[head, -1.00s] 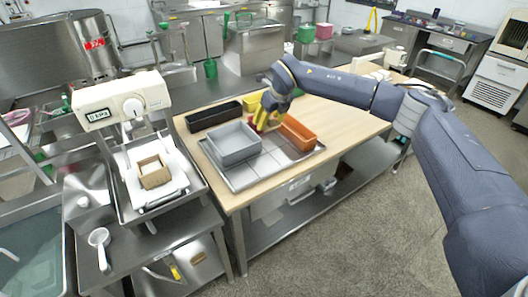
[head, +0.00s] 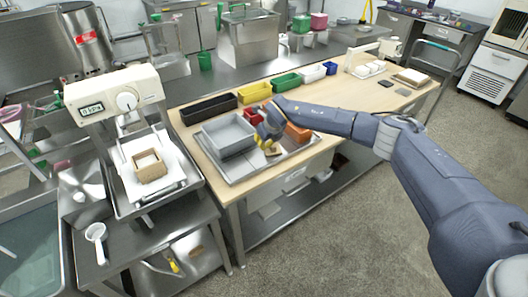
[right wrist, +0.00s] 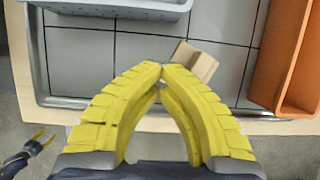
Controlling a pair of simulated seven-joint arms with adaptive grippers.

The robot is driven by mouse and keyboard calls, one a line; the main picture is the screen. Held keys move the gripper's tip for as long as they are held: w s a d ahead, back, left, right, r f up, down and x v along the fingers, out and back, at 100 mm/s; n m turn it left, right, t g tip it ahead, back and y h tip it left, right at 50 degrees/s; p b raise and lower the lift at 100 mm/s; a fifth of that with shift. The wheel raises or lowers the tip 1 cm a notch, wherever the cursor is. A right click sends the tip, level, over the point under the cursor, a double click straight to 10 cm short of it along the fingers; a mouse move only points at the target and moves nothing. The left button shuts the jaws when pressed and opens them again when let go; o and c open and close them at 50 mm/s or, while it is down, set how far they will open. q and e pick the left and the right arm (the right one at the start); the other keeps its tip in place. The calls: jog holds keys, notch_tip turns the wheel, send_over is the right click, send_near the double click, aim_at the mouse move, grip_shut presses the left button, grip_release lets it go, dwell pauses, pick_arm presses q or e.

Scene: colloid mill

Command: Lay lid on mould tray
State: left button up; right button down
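My right gripper (head: 268,148) is over the front part of the metal tray on the wooden table. Its yellow fingers meet at their tips (right wrist: 162,70) in the right wrist view. A small pale wooden block (right wrist: 197,64), which may be the lid, shows just beyond the tips; I cannot tell whether they touch it. A square wooden mould tray (head: 150,165), like an open frame, sits on the white plate of the press at left. My left gripper (right wrist: 44,138) shows small at the lower left of the right wrist view, its fingers apart; it is outside the head view.
The metal tray (head: 240,178) holds a grey bin (head: 228,135) and an orange bin (head: 298,132). Black (head: 208,109), yellow (head: 254,92) and green (head: 286,82) bins line the table's back. The press head (head: 115,95) overhangs the mould tray.

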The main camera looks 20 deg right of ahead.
aim_at(262, 154)
jog(key=shift+f, duration=2.1)
jog(key=shift+c, duration=2.1)
grip_release()
